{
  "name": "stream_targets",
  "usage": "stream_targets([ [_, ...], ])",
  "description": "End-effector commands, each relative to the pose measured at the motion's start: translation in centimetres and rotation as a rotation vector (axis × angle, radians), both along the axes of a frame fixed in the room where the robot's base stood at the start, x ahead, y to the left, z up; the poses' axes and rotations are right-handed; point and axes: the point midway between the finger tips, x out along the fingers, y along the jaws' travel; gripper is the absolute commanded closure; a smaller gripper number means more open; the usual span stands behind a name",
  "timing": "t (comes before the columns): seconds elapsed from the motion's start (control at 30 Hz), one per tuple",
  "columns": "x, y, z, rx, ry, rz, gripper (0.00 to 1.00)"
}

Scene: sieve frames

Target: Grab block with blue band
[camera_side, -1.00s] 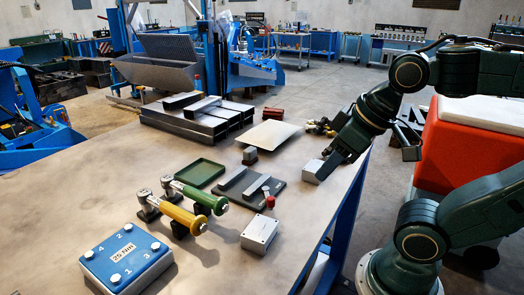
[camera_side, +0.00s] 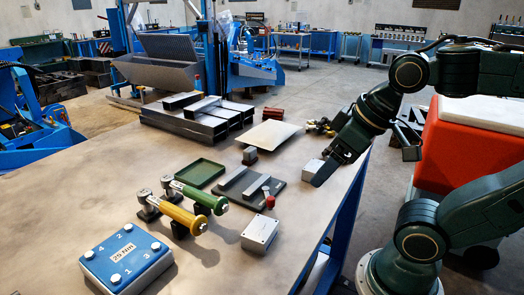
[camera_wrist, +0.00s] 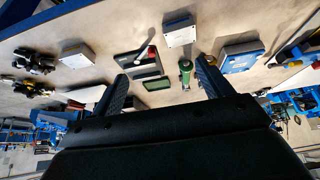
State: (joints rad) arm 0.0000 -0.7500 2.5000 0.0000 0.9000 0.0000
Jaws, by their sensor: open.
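Two grey box-shaped blocks lie on the workbench. One block (camera_side: 309,170) is near the right edge, just left of my gripper. The other block (camera_side: 259,234) lies nearer the camera, with small dark dots on its top. I cannot make out a blue band on either. The wrist view shows a pale block at top centre (camera_wrist: 180,35) and another at upper left (camera_wrist: 77,56). My gripper (camera_side: 325,177) is above the bench's right edge, its fingers partly overlapping the first block in the side view. In the wrist view its fingers (camera_wrist: 163,84) are apart with nothing held between them.
A blue box marked 25 Nm (camera_side: 126,264) and tools with yellow (camera_side: 180,216) and green (camera_side: 197,195) handles stand left. A green tray (camera_side: 200,173), a dark tray (camera_side: 232,184) and a plate (camera_side: 268,136) occupy the middle.

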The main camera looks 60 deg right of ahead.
Motion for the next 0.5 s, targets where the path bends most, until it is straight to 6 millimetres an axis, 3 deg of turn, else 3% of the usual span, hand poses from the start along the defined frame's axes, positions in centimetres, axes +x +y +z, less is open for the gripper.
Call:
stream_targets([
  [0.5, 1.0, 0.4, 0.0, 0.065, 0.044, -0.086, 0.22],
])
